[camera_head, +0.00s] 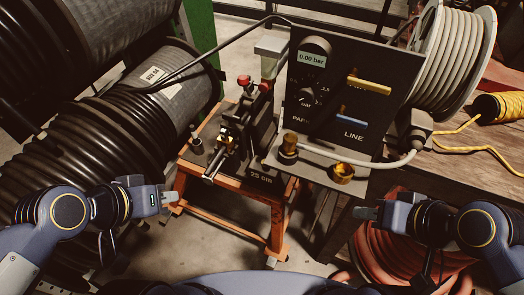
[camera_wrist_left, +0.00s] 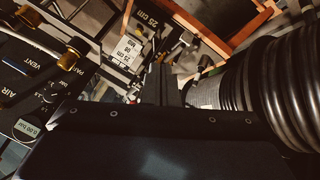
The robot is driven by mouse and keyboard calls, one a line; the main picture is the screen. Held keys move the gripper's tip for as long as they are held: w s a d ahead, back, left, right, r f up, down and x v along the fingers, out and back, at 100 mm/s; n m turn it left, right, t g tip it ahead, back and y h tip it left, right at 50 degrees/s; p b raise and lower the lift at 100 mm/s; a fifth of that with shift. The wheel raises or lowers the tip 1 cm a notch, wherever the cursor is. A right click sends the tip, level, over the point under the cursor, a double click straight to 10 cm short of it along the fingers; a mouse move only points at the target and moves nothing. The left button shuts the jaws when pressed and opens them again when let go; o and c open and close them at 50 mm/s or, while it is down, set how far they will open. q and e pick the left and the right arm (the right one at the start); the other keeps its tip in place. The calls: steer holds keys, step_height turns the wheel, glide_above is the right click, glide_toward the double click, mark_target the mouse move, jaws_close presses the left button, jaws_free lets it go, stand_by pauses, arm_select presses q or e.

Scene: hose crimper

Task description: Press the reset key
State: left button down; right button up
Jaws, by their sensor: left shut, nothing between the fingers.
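A black control panel (camera_head: 340,95) stands right of centre in the head view, with a lit "0.00 bar" display (camera_head: 312,59), a yellow lever (camera_head: 368,86) and a blue lever (camera_head: 350,117). I cannot pick out a key marked reset. A small crimping machine (camera_head: 235,130) with red knobs stands left of the panel. My left gripper (camera_head: 171,199) is shut and empty, in front of and left of the machine, touching nothing I can see.
Large black hose reels (camera_head: 130,130) fill the left side. The orange stand (camera_head: 275,235) carries the machine. A wooden bench (camera_head: 465,150) at right holds a grey hose reel (camera_head: 450,60) and a yellow cord spool (camera_head: 500,105). Red hose (camera_head: 385,260) lies coiled below.

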arm_select(q)
steer(key=w+d+f+m+t+h+b, duration=0.1)
steer(key=w+d+f+m+t+b, duration=0.4)
steer(key=w+d+f+b, duration=0.9)
step_height(320, 180, down, 2)
steer(key=t+b, duration=0.2)
steer(key=b, duration=0.2)
steer(key=shift+w+d+f+h, duration=0.15)
steer(key=shift+w+d+h, duration=0.1)
steer(key=shift+h, duration=0.15)
steer(key=shift+a, duration=0.1)
steer(key=b+x, duration=0.2)
steer(key=x, duration=0.7)
steer(key=shift+w+b, duration=0.35)
steer(key=shift+b, duration=0.05)
steer(key=f, duration=0.1)
steer(key=f+b, duration=0.1)
steer(key=shift+w+f, duration=0.25)
steer(key=shift+f, duration=0.05)
steer(key=shift+f+b, duration=0.4)
steer(key=shift+f, duration=0.3)
